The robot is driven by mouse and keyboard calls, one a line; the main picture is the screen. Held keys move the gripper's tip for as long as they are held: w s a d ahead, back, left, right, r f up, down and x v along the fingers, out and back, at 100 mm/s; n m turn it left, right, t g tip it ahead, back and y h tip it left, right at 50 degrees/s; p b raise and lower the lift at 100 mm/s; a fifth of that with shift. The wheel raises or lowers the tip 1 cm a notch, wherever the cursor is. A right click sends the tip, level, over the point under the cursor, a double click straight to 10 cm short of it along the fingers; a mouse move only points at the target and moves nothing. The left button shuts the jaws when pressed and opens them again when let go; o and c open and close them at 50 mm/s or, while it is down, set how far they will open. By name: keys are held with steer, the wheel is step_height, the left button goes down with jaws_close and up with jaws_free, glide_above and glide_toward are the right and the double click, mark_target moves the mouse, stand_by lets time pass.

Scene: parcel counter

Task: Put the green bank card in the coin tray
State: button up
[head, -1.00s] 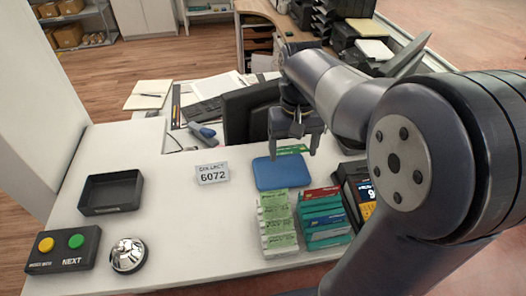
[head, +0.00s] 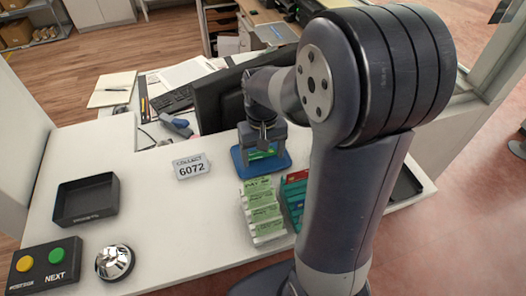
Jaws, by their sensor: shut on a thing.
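The green bank card (head: 261,154) is between the fingers of my gripper (head: 263,148), which is shut on it. The gripper points down over the flat blue tray (head: 237,158), which looks like the coin tray. The blue tray lies on the white counter, behind the leaflet racks. The gripper covers its middle. I cannot tell whether the card touches the tray or hangs just above it.
A rack of green-and-white leaflets (head: 262,213) stands in front of the blue tray, beside a second rack (head: 294,200) partly hidden by my arm. A number sign (head: 191,167), an empty black tray (head: 86,200), a bell (head: 115,262) and a button box (head: 44,266) stand left. A monitor (head: 215,100) is behind.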

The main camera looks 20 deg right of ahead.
mark_target(262, 156)
steer(key=shift+f, duration=0.15)
steer(key=o, duration=0.9)
steer(key=shift+o, duration=0.2)
step_height(262, 156, up, 12)
steer(key=shift+w+r, duration=0.2)
steer(key=shift+w, duration=0.05)
